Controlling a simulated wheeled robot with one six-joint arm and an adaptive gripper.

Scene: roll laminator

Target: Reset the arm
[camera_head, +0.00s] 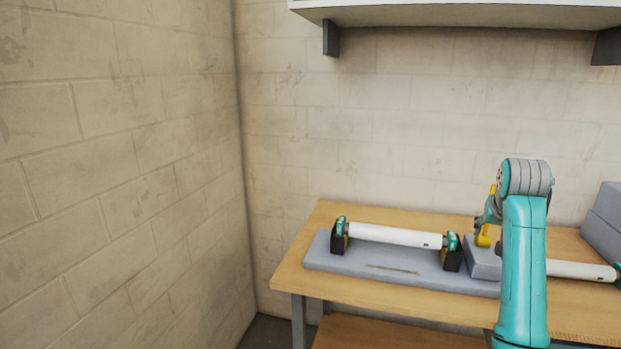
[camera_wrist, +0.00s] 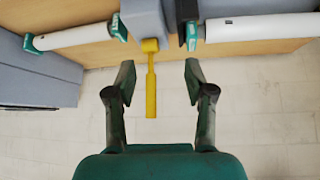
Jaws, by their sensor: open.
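My gripper (camera_wrist: 159,78) is open in the wrist view, its two dark green fingers spread with nothing held between them. A yellow lever (camera_wrist: 151,85) shows between the fingers in the picture; I cannot tell how far beyond them it is. The lever joins a grey block (camera_wrist: 145,18). In the head view my teal arm stands at the right, in front of the table, and mostly hides the gripper. The yellow lever (camera_head: 483,238) and grey block (camera_head: 480,262) show just left of the arm.
A white roller (camera_head: 395,235) with teal ends sits in black holders on a grey base (camera_head: 350,262). Another white roller (camera_head: 580,270) lies right of my arm. Grey boxes (camera_head: 605,215) stand at the far right of the wooden table (camera_head: 305,270). A shelf (camera_head: 450,14) hangs above.

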